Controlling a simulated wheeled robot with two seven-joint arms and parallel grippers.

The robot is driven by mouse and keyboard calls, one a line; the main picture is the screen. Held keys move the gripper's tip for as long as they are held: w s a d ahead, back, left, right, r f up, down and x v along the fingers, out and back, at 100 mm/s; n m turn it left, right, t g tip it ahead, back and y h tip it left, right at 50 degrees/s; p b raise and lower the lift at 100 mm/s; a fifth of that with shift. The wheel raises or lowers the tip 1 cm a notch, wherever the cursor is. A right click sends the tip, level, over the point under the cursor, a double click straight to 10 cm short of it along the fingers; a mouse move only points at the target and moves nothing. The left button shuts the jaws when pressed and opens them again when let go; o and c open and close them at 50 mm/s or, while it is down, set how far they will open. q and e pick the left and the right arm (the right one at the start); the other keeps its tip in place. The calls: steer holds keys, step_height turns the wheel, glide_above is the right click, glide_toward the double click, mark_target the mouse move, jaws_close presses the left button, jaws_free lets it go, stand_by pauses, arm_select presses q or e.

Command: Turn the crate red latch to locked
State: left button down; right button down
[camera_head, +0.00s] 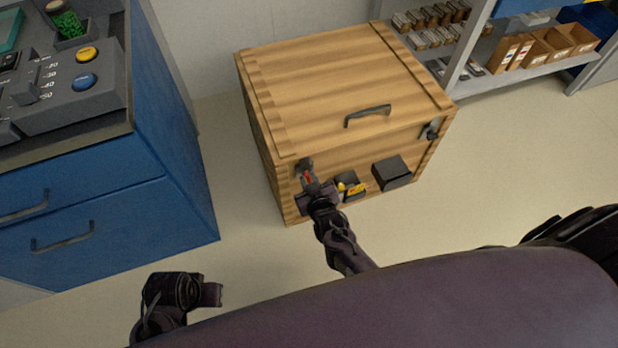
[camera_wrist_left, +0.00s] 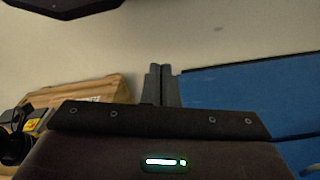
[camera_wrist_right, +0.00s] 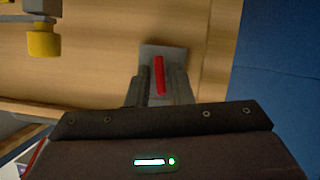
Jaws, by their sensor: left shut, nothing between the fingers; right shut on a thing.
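The wooden crate (camera_head: 345,80) stands on the floor with its lid closed. Its red latch (camera_head: 308,178) is on the left part of the front face. In the right wrist view the red latch (camera_wrist_right: 159,75) is a narrow red bar on a grey plate (camera_wrist_right: 163,55), nearly in line with my fingers. My right gripper (camera_head: 310,186) is shut on it, one finger on each side, and partly hides it in the head view. My left gripper (camera_head: 220,294) is shut and empty, low at the left, apart from the crate; its closed fingers show in the left wrist view (camera_wrist_left: 161,84).
A dark latch (camera_head: 432,131) is at the crate's front right, a handle (camera_head: 367,114) on its lid. A black box (camera_head: 392,173) and a yellow part (camera_head: 352,189) sit on the front face. A blue cabinet (camera_head: 170,150) is left; shelves (camera_head: 520,75) stand behind right.

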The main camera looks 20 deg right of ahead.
arm_select(q)
steer(key=shift+w+f, duration=0.1)
steer(key=shift+f, duration=0.7)
arm_select(e)
steer(key=shift+m, duration=0.3)
steer(key=c, duration=1.5)
jaws_free()
